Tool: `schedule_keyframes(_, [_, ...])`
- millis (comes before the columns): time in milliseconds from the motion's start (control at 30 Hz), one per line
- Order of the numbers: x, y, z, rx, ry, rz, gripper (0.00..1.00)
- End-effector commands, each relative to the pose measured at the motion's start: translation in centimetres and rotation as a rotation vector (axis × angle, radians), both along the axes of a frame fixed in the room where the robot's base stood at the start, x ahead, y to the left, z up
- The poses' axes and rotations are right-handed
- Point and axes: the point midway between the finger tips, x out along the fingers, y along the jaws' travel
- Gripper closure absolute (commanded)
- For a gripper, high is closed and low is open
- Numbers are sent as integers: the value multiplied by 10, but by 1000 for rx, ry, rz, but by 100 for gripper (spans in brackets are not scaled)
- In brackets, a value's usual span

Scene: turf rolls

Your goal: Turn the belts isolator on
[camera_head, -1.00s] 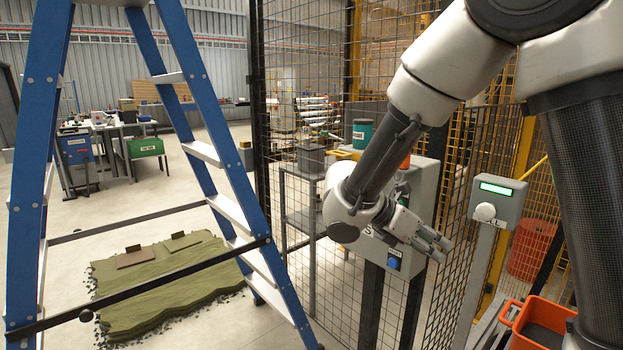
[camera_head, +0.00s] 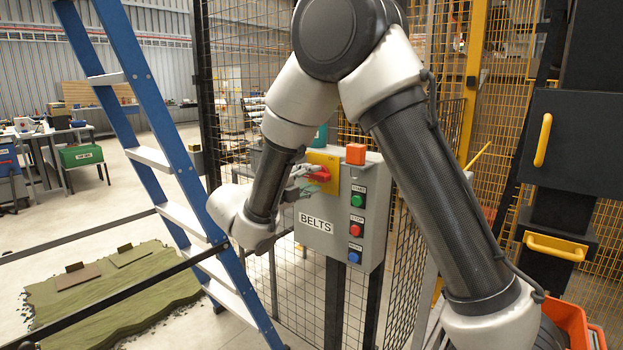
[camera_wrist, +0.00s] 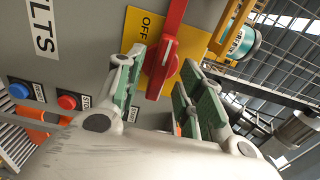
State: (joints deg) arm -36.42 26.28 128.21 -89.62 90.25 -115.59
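The belts isolator is a red rotary handle (camera_head: 319,174) on a yellow plate (camera_head: 331,160), mounted on a grey box (camera_head: 372,170) labelled BELTS. In the wrist view the red handle (camera_wrist: 166,55) lies between my fingertips, with the word OFF on the yellow plate (camera_wrist: 139,32) beside it. My gripper (camera_head: 300,181) is at the handle from the left. Its green-padded fingers (camera_wrist: 163,80) are open, one on each side of the handle, with a gap on the right side. Contact with the left finger cannot be told.
Green start (camera_head: 357,201), red stop (camera_head: 356,230) and blue (camera_head: 354,256) buttons sit on the box's right side. A blue stepladder (camera_head: 160,150) stands close left of my arm. Mesh fencing surrounds the box.

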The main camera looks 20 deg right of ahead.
Motion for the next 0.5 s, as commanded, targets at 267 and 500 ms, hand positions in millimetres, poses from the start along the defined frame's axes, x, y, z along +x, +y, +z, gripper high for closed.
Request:
schedule_keyframes(267, [12,-16,0,1,-1,0,62])
schedule_keyframes(500, [12,-16,0,1,0,1,72])
